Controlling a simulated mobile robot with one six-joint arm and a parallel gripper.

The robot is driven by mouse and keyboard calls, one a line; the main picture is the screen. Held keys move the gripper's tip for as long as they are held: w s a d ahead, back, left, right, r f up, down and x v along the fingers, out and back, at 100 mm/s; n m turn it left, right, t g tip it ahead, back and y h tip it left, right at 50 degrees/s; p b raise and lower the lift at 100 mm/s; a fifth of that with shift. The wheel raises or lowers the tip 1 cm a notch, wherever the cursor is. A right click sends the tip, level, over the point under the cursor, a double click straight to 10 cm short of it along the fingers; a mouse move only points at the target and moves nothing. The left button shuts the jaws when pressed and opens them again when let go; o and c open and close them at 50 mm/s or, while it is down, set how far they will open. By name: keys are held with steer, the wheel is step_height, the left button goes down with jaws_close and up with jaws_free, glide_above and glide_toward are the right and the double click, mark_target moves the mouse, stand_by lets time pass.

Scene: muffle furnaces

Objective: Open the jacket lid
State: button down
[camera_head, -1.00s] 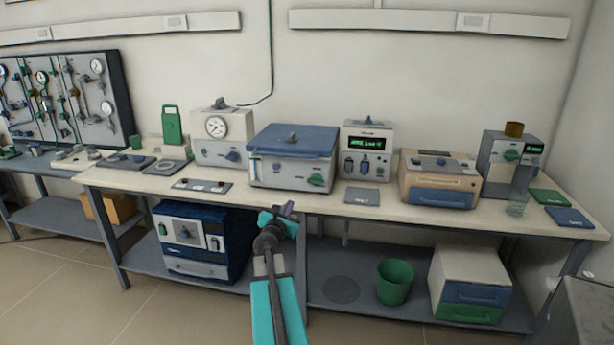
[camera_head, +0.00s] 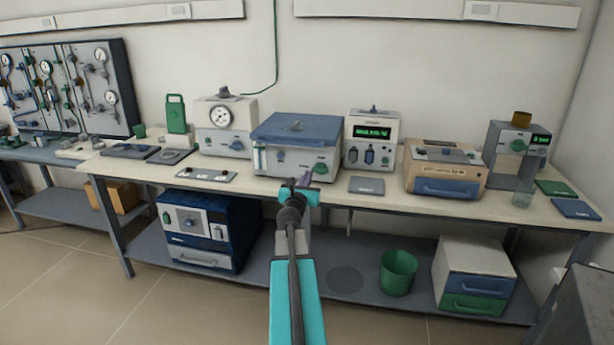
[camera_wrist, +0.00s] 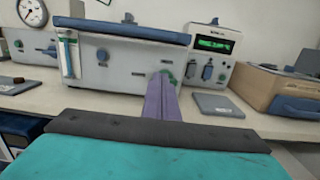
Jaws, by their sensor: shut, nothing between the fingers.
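The likely jacket lid is the blue top (camera_head: 300,127) of the white box-shaped unit (camera_head: 273,161) in the middle of the bench. It lies closed, with a grey knob on top. In the wrist view the lid's front edge (camera_wrist: 120,31) and the unit's front panel (camera_wrist: 110,62) show, with a level tube at left and a green knob at right. My gripper (camera_head: 303,182) is in front of the unit's lower right front, below the lid and apart from it as far as I can tell. Its purple fingers (camera_wrist: 162,98) are shut and empty.
A display unit (camera_head: 371,140) stands close at the right, a gauge unit (camera_head: 225,126) at the left. A beige box with a blue drawer (camera_head: 446,170) is further right. A grey pad (camera_head: 366,185) and a switch plate (camera_head: 206,175) lie near the bench front. A green bin (camera_head: 397,273) is below.

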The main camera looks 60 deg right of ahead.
steer(key=shift+w+d+r+p, duration=0.5)
steer(key=shift+d+r, duration=0.25)
steer(key=shift+d, duration=0.85)
steer(key=shift+w+d+r+p, duration=0.5)
steer(key=shift+d+r, duration=0.2)
steer(key=shift+d, duration=0.85)
steer(key=shift+w+d+r+p, duration=0.5)
steer(key=shift+d+r, duration=0.25)
steer(key=shift+d, duration=0.85)
